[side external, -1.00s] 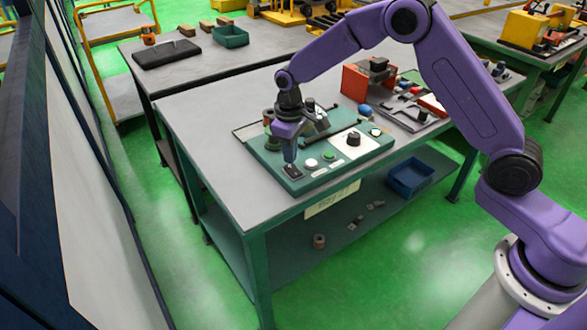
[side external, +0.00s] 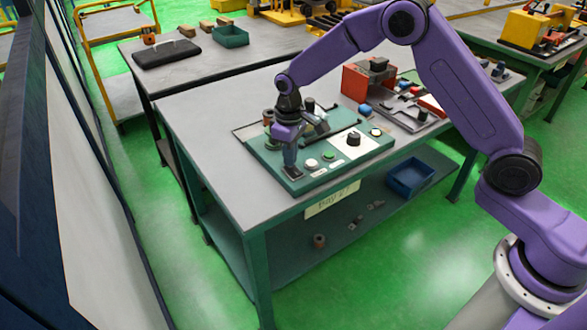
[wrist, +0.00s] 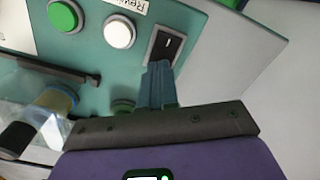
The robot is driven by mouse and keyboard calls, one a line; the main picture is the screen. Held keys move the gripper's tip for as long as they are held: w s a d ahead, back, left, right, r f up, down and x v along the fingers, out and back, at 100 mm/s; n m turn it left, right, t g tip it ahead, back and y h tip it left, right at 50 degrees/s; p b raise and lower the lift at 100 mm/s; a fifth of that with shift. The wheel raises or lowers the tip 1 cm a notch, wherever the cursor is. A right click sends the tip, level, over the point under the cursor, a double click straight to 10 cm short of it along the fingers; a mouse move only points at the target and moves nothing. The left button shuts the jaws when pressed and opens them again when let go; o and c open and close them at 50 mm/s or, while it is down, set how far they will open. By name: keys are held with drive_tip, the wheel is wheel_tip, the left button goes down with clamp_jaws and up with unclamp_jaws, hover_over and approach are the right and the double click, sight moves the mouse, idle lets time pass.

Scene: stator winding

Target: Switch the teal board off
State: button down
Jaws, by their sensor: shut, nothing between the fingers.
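The teal board (side external: 376,146) lies on the grey table. It fills much of the wrist view (wrist: 97,68). A black rocker switch (wrist: 168,45) with a white line mark sits near the board's edge, beside a white button (wrist: 119,32) and a green button (wrist: 64,15). The switch (side external: 294,174) also shows at the board's near left corner in the side view. My gripper (side external: 290,168) points down with its fingers together and empty. In the wrist view its fingertips (wrist: 158,67) overlap the lower end of the switch. I cannot tell whether they touch it.
A dark knob (side external: 353,139) stands on a white panel on the board. A clear part with a dark cap (wrist: 35,120) is close beside my fingers in the wrist view. A red box (side external: 358,82) stands behind the board. The table's left part is clear.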

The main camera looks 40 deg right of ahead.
sight(291, 168)
drive_tip(key=shift+f, duration=0.6)
idle(0.3)
drive_tip(key=shift+r, duration=3.5)
drive_tip(key=s+r+n, duration=0.2)
drive_tip(key=s+r, duration=0.1)
drive_tip(key=s, duration=0.6)
drive_tip(key=s+r+n, duration=0.1)
drive_tip(key=s+r, duration=0.3)
drive_tip(key=s, duration=0.5)
drive_tip(key=s+d+n, duration=0.1)
drive_tip(key=s+d, duration=0.4)
drive_tip(key=s, duration=0.5)
drive_tip(key=s+d+n, duration=0.2)
drive_tip(key=s+d, duration=0.3)
drive_tip(key=s, duration=0.5)
drive_tip(key=shift+n, duration=0.3)
